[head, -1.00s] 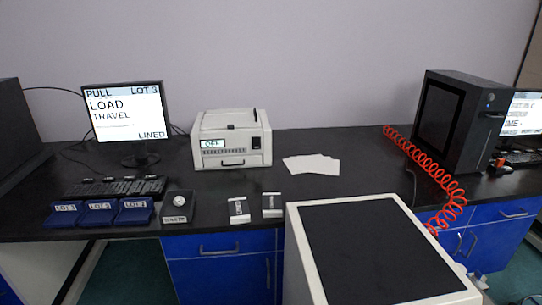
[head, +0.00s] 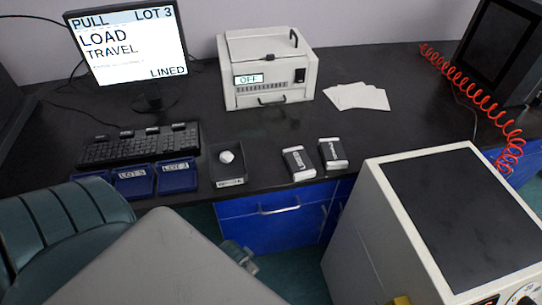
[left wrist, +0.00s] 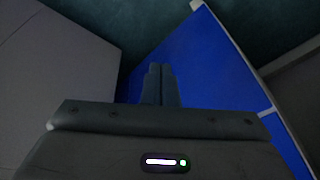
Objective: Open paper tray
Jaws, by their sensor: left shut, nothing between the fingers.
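The white printer-like machine (head: 268,75) stands on the black desk, with a display reading OFF. A tray front with a dark handle (head: 272,100) is low on its face and looks closed. White paper sheets (head: 357,96) lie on the desk to its right. My left gripper (left wrist: 160,70) shows in the left wrist view, its two fingers together and empty in front of a blue cabinet surface. It is away from the printer, which does not show in that view. My right gripper is not seen.
Two small labelled boxes (head: 316,158), a dark tray with a white lump (head: 226,163), blue trays (head: 134,181) and a keyboard (head: 138,146) lie on the desk. A teal chair (head: 65,235) and a large white machine (head: 352,225) stand in front. Bare desk lies before the printer.

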